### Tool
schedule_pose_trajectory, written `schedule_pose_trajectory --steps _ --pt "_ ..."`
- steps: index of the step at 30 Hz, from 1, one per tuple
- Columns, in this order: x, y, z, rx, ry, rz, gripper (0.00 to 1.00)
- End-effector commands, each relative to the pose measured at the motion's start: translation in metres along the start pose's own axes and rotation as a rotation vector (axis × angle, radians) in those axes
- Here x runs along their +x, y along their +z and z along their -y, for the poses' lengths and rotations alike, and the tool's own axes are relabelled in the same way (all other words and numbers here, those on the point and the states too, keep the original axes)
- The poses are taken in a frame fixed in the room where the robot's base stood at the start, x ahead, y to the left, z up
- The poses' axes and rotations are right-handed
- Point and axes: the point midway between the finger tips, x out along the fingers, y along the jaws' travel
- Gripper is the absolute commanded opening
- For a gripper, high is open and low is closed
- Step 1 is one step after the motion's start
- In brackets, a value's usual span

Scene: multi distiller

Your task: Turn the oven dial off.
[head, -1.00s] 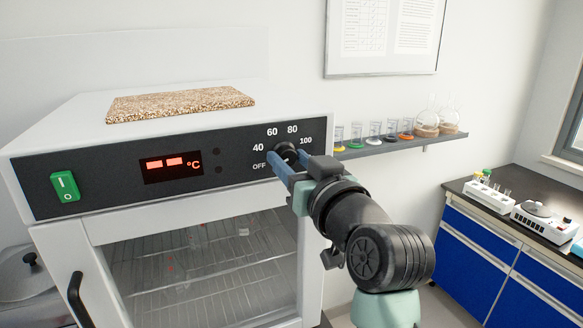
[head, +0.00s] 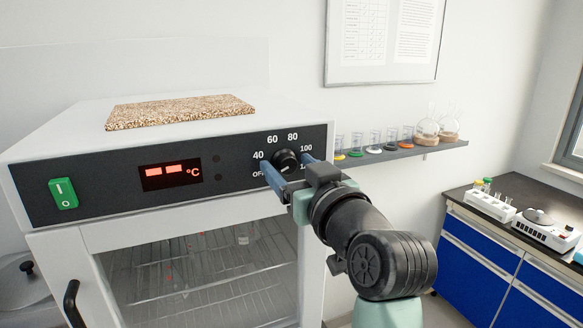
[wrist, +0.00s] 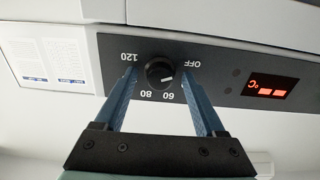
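The oven dial (head: 286,160) is a round black knob on the oven's dark front panel, among white numbers and an OFF mark. In the wrist view, which is upside down, the dial (wrist: 159,73) has a light pointer line that seems to lie toward the 40–60 side, not at OFF. My gripper (head: 288,164) is open, with one blue finger on each side of the dial and visible gaps in the wrist view (wrist: 160,82). The left finger in the head view partly covers OFF. The 40 and 100 are hidden in the wrist view.
The oven (head: 100,233) has a lit red display (head: 171,175), a green switch (head: 63,193) and a glass door below. A speckled board (head: 180,110) lies on top. A shelf (head: 400,152) with glassware is on the wall at right. Blue cabinets (head: 480,260) stand farther right.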

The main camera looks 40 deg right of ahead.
Motion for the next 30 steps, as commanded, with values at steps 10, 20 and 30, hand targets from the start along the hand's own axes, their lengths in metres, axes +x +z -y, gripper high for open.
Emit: schedule_pose_trajectory --steps 10,20,30 --pt "-0.006 0.002 -0.001 0.002 0.001 0.001 0.72" --pt "-0.068 0.003 -0.001 0.0 0.004 -0.002 0.72" --pt "-0.123 0.001 -0.001 0.001 0.002 0.0 0.72"
